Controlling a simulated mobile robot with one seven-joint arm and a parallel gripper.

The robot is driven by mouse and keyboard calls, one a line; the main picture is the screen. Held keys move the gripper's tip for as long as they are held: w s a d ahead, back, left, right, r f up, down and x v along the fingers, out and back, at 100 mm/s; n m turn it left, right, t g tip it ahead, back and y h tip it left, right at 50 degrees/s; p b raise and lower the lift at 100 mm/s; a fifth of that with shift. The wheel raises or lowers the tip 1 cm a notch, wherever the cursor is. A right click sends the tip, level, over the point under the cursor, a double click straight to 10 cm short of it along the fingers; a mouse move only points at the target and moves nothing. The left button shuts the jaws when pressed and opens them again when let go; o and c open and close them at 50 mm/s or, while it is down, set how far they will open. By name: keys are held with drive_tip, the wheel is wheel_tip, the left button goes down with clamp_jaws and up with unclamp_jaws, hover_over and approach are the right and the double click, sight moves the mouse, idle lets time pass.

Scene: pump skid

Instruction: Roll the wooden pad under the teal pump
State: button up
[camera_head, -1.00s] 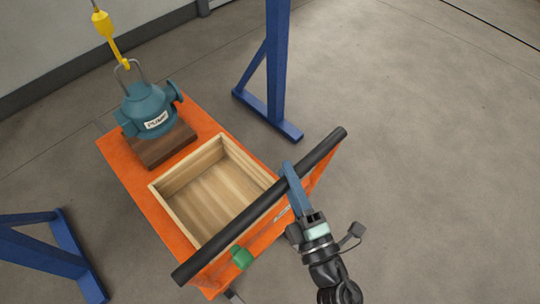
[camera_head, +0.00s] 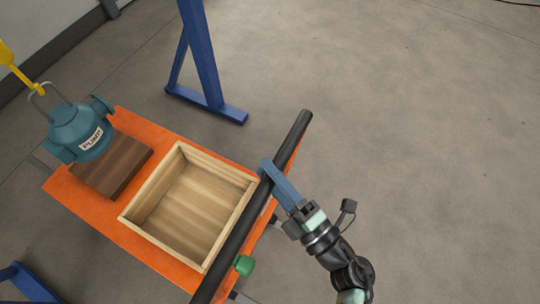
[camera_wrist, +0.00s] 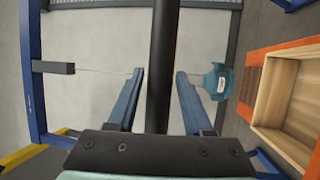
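The teal pump (camera_head: 80,131) hangs from a yellow hook (camera_head: 14,62) at the left of the head view. The brown wooden pad (camera_head: 118,170) lies on the orange cart (camera_head: 112,228), below and right of the pump, which overhangs its far left side. I cannot tell whether they touch. The cart has a black handle bar (camera_head: 236,229). My gripper (camera_head: 271,172) is at this bar, its blue fingers straddling it. In the wrist view the bar (camera_wrist: 164,60) runs between the fingers (camera_wrist: 160,73), with a gap visible on the left side. The pump also shows there (camera_wrist: 216,82).
An open wooden box (camera_head: 157,222) stands on the cart between pad and handle. A green knob (camera_head: 244,265) is near the bar. Blue frame legs stand behind the cart (camera_head: 205,100) and at the lower left (camera_head: 22,284). The floor at right is clear.

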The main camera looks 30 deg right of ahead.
drive_tip(key=shift+o, duration=0.6)
drive_tip(key=b+v, duration=0.2)
drive_tip(key=v, duration=1.1)
drive_tip(key=shift+b, duration=0.4)
drive_tip(key=shift+f, duration=0.1)
drive_tip(key=w+r+m+t+h+p, duration=0.15)
drive_tip(key=w+r+m+h, duration=0.35)
drive_tip(key=r, duration=0.7)
drive_tip(key=w+a+r+m+t+h+p, duration=0.1)
drive_tip(key=w+r+m+t+h, duration=0.15)
drive_tip(key=w+r+m, duration=0.7)
drive_tip(key=w+r+m+t+h+p, duration=0.2)
drive_tip(key=w+r+h, duration=0.25)
drive_tip(key=r, duration=1.05)
drive_tip(key=s+a+r+m+y+p, duration=0.1)
drive_tip(key=a+r, duration=0.3)
drive_tip(key=r, duration=0.4)
drive_tip(key=s+a+r+m+t+y, duration=0.1)
drive_tip(key=a+r+y, duration=0.3)
drive_tip(key=r, duration=0.4)
drive_tip(key=s+a+r+m+t+y+p, duration=0.1)
drive_tip(key=a+r+y, duration=0.1)
drive_tip(key=a+r, duration=0.4)
drive_tip(key=shift+s+r+y+p, duration=0.3)
drive_tip(key=shift+s+r+p, duration=0.1)
drive_tip(key=shift+r, duration=0.5)
